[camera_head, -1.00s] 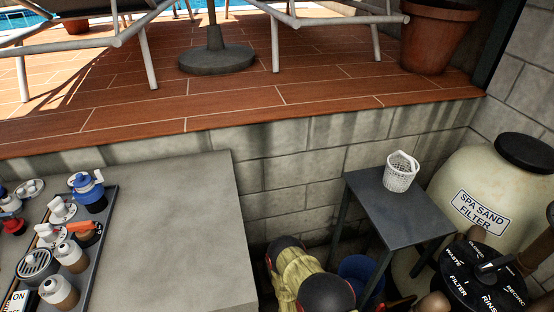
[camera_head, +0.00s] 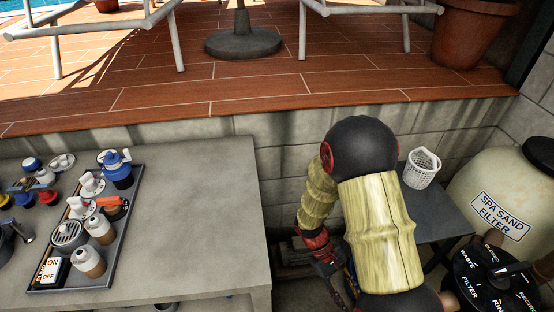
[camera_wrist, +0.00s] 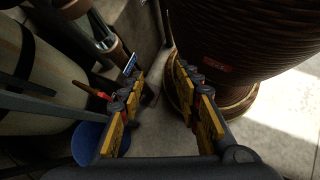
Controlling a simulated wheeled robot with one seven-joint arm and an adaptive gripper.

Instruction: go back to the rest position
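My arm is raised in the head view, its elbow high in front of the wall and its forearm hanging down. My gripper (camera_head: 335,272) points down in the gap between the grey bench and the small dark table, partly hard to make out. In the wrist view my gripper (camera_wrist: 163,98) has its two yellow-and-black fingers spread apart with nothing between them. Floor shows beyond the fingertips.
The grey bench (camera_head: 205,215) with a tray of pool parts (camera_head: 125,230) stands left. A white basket (camera_head: 422,168) sits on the dark table (camera_head: 440,216). The spa sand filter (camera_head: 490,195) is right. A blue bucket (camera_wrist: 88,143) and brown ribbed vessel (camera_wrist: 245,40) flank my fingers.

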